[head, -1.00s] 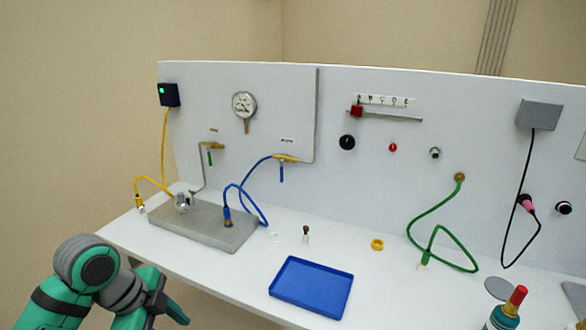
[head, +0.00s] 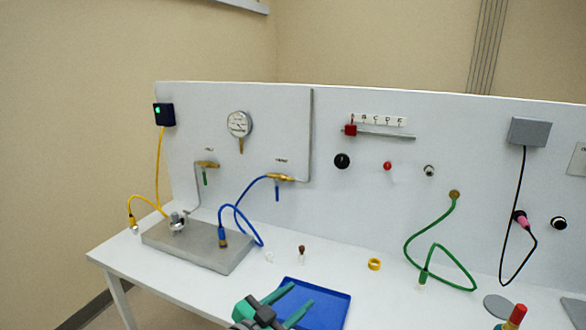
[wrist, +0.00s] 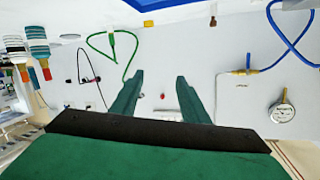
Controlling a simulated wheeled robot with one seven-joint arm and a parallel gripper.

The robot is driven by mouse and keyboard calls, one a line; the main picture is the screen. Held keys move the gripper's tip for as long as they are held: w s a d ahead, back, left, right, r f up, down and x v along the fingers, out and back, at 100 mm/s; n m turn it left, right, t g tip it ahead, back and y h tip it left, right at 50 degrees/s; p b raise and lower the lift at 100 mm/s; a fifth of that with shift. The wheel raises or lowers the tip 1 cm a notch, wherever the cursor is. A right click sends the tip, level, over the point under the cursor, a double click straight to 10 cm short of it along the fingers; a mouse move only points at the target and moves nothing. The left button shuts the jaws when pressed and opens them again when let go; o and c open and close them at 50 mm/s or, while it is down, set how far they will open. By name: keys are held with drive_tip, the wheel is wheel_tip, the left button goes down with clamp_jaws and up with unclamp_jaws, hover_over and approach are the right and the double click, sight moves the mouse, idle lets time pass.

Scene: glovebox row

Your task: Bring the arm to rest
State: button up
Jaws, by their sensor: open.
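My gripper (head: 284,302) is at the bottom of the head view, in front of and partly over the near left part of the blue tray (head: 333,309). Its two green fingers are spread apart with nothing between them. In the wrist view my gripper (wrist: 154,84) also shows open and empty, with the panel behind it seen upside down. Most of my arm is out of the head view, below its lower edge.
A grey metal block (head: 200,248) with yellow (head: 163,190) and blue hoses (head: 240,212) stands at the left. A small brown-topped vial (head: 301,252), a yellow ring (head: 374,264) and a green hose (head: 408,235) are behind the tray. A red-capped bottle (head: 515,317) is at the lower right.

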drive_tip(key=s+d+f+n+t+y, duration=0.4)
drive_tip(key=s+d+f+n+t, duration=0.1)
drive_tip(key=f+n, duration=0.4)
drive_tip(key=s+f+n+y, duration=0.5)
drive_tip(key=s+f, duration=0.5)
drive_tip(key=s, duration=0.4)
drive_tip(key=s+a+m+g, duration=0.1)
drive_tip(key=s+a, duration=0.1)
drive_tip(key=s, duration=1)
drive_tip(key=s+a+m, duration=0.2)
drive_tip(key=s+a, duration=0.1)
drive_tip(key=s, duration=0.9)
drive_tip(key=shift+a+r+m+g+y, duration=0.2)
drive_tip(key=shift+m+g+y, duration=0.1)
drive_tip(key=shift+g, duration=0.1)
